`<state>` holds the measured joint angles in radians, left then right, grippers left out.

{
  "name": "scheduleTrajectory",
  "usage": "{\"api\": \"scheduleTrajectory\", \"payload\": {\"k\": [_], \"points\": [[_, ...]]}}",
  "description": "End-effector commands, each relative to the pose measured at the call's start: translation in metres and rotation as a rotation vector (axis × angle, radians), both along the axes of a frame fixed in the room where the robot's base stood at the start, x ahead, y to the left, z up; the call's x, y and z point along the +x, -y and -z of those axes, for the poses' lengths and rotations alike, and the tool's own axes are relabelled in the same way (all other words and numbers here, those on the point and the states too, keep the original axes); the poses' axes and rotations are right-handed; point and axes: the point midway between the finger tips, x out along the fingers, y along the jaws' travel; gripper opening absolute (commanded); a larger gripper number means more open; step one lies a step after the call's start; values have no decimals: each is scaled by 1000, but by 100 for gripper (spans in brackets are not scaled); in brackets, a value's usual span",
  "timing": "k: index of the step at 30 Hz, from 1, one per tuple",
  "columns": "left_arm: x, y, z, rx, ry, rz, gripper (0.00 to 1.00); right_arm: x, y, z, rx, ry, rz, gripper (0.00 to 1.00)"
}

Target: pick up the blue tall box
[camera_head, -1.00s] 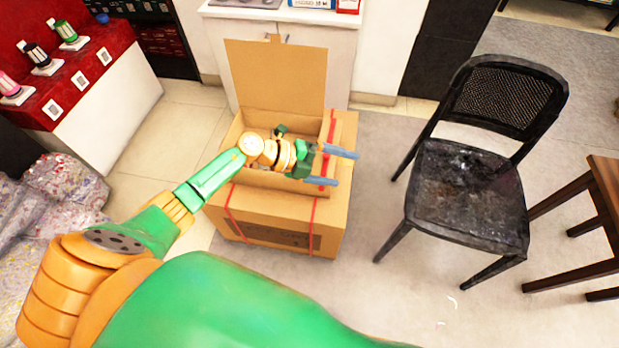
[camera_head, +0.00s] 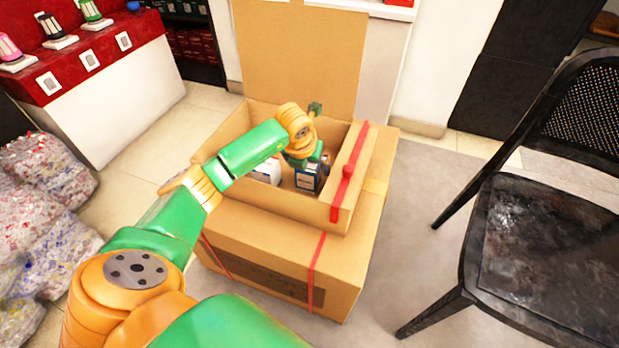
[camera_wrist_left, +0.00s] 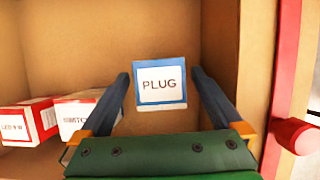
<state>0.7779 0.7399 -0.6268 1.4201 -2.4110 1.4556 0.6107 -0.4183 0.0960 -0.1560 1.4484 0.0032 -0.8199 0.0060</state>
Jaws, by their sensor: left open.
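The blue tall box (camera_head: 307,180) stands inside the open cardboard carton (camera_head: 270,209), near its right end. In the left wrist view its top (camera_wrist_left: 160,84) faces the camera, white with a blue border and the word PLUG. My left gripper (camera_head: 306,163) points down into the carton over this box, partly hidden by its own wrist. In the left wrist view its open fingers (camera_wrist_left: 161,76) lie to either side of the box's top, with gaps on both sides. I cannot tell how far down the box the fingertips reach. My right gripper is out of view.
Red-and-white boxes (camera_wrist_left: 80,112) lie left of the blue box inside the carton. The carton's raised flap (camera_head: 300,60) stands behind, and its right wall carries a red strap (camera_head: 349,172). A black chair (camera_head: 545,240) stands right; plastic-wrapped bundles (camera_head: 45,205) lie left.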

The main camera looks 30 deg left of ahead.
Motion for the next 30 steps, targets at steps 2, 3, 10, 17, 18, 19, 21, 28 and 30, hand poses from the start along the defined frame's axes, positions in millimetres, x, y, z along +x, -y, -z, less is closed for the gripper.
{"api": "scheduleTrajectory", "payload": {"k": [2,3,10,17,18,19,21,28,30], "points": [[1,0,3,-1,1,0,100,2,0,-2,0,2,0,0],[1,0,3,0,1,1,100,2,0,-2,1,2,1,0],[1,0,2,0,1,1,70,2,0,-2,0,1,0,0],[1,0,2,-1,0,1,9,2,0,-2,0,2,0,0],[1,0,2,0,1,1,9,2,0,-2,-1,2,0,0],[1,0,2,0,1,1,9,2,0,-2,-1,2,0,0],[1,0,2,-1,0,1,9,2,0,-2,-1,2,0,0],[2,-1,-35,0,6,2,9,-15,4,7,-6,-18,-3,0],[2,-1,-55,-1,6,2,9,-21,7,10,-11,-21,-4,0]]}}
